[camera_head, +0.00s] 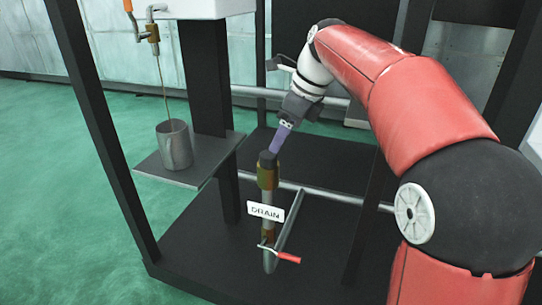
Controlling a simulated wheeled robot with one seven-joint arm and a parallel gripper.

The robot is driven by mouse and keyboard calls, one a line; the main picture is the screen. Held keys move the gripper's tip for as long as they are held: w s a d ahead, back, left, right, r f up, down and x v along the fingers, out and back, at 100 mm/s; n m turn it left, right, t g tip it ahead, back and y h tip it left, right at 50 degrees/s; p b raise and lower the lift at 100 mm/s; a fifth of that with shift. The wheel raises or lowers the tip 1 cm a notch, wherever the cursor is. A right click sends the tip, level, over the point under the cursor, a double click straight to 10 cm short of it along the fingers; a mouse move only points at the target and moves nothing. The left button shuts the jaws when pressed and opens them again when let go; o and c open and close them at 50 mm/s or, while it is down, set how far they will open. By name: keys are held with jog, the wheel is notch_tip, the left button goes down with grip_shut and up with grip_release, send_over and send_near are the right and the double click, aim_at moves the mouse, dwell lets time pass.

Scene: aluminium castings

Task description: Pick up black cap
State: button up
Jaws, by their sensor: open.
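The black cap (267,159) sits on top of the upright drain pipe, just above its brass fitting (267,178). My gripper (278,141) reaches down from the upper right, with its purple fingers tilted toward the cap. The fingertips are at or just above the cap's upper right side. I cannot tell whether they touch it. The gripper is open, though the gap between its fingers is hard to see from here.
A white DRAIN label (266,211) hangs on the pipe above a red-handled valve (287,258). A grey metal mug (174,145) stands on a small shelf (190,178) at left, under an orange-handled tap (138,22). Black frame posts (103,125) stand around the pipe.

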aim_at(269, 154)
jog(key=x, duration=0.6)
jog(key=shift+w+a+b, duration=0.15)
jog(key=shift+a+b, duration=0.25)
jog(key=shift+c, duration=0.3)
jog(key=c, duration=1)
jog(key=shift+r, duration=0.15)
notch_tip(269, 154, up, 20)
jog(key=p, duration=0.4)
